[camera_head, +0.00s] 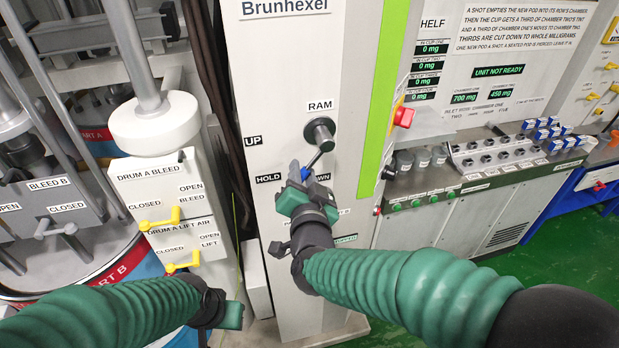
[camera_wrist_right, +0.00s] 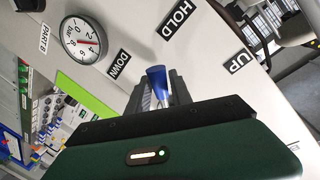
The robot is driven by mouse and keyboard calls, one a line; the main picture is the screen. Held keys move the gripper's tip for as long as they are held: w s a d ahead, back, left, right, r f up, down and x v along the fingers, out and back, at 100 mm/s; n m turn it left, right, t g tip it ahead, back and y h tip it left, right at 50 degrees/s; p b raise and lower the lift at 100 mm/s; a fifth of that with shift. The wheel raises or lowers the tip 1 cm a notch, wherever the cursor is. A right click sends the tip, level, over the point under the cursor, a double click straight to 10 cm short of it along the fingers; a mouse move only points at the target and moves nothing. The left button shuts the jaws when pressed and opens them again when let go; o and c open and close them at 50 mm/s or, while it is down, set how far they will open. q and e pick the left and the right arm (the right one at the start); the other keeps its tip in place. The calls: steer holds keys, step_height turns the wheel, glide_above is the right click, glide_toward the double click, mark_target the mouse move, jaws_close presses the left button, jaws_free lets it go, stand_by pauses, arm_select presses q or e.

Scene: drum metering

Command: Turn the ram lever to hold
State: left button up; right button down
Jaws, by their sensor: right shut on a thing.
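The ram lever's round dark hub (camera_head: 320,130) sits under the RAM label on the grey column. Its thin arm points down and slightly left, between the HOLD label (camera_head: 269,178) and the partly hidden DOWN label (camera_head: 322,177). My right gripper (camera_head: 302,178) is shut on the lever's blue tip (camera_head: 304,173). In the right wrist view, the blue tip (camera_wrist_right: 156,78) stands between the fingers, with HOLD (camera_wrist_right: 178,19) and DOWN (camera_wrist_right: 119,65) on either side. My left gripper (camera_head: 232,314) is low in the head view; its fingers do not show clearly.
The UP label (camera_head: 252,140) is above HOLD. A gauge (camera_wrist_right: 82,42) sits beside DOWN in the wrist view. Left of the column are the drum bleed and lift air box (camera_head: 160,190) with yellow handles. A red button (camera_head: 404,117) and a bench (camera_head: 480,185) stand to the right.

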steer(key=shift+s+a+r+m, duration=0.1)
steer(key=shift+a+r+m, duration=0.3)
steer(key=shift+m, duration=0.3)
steer(key=c, duration=1.1)
jaws_free()
steer(key=shift+c, duration=0.2)
